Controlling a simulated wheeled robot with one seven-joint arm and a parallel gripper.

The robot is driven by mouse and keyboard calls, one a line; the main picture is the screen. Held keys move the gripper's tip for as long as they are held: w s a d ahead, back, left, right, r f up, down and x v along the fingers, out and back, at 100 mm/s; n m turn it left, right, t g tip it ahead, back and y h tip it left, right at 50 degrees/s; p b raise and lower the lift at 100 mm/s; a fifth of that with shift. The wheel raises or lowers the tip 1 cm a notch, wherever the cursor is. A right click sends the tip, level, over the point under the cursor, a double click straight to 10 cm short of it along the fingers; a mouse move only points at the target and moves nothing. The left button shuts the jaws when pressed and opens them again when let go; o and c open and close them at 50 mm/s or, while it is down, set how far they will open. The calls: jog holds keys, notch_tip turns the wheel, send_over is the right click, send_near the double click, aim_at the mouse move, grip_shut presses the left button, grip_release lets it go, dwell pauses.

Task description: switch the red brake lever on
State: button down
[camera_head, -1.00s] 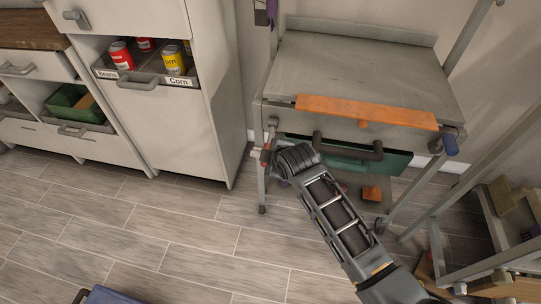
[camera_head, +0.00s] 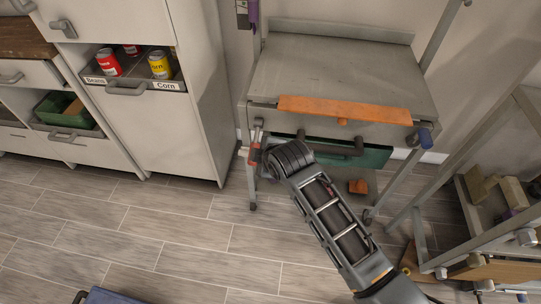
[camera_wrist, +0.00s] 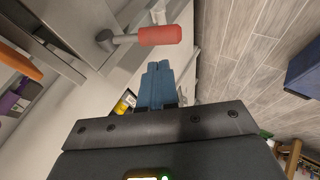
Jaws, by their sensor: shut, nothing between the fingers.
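The red brake lever (camera_head: 254,154) is at the left front leg of the grey rolling rack (camera_head: 345,75), below its top. In the wrist view the lever's red grip (camera_wrist: 160,35) sits on a grey arm that runs left to a round pivot on the rack. My gripper (camera_wrist: 157,68) is shut and empty. Its blue fingertips are close to the red grip, just below it in the wrist view, with a small gap visible; I cannot tell the depth between them. In the head view my wrist hides the fingers.
An orange bar (camera_head: 343,108) lies along the rack's front edge, with a dark handle and a green drawer below. A white cabinet with cans (camera_head: 160,65) stands left. Another rack (camera_head: 500,190) stands right.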

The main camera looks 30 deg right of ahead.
jog(key=v, duration=0.6)
jog(key=shift+s, duration=0.3)
jog(key=s+a+m+t, duration=0.25)
jog(key=s+m, duration=0.45)
jog(key=s, duration=1.5)
jog(key=s+d+r+m+t, duration=0.2)
jog(key=s+r, duration=0.5)
jog(key=s, duration=0.1)
jog(key=s+d+r+m+t, duration=0.1)
jog(key=s+d+r+m, duration=0.1)
jog(key=s+r, duration=0.6)
jog(key=shift+s+d+m+t, duration=0.15)
jog(key=shift+d+m+t, duration=0.2)
jog(key=shift+m, duration=0.05)
jog(key=shift+r, duration=0.1)
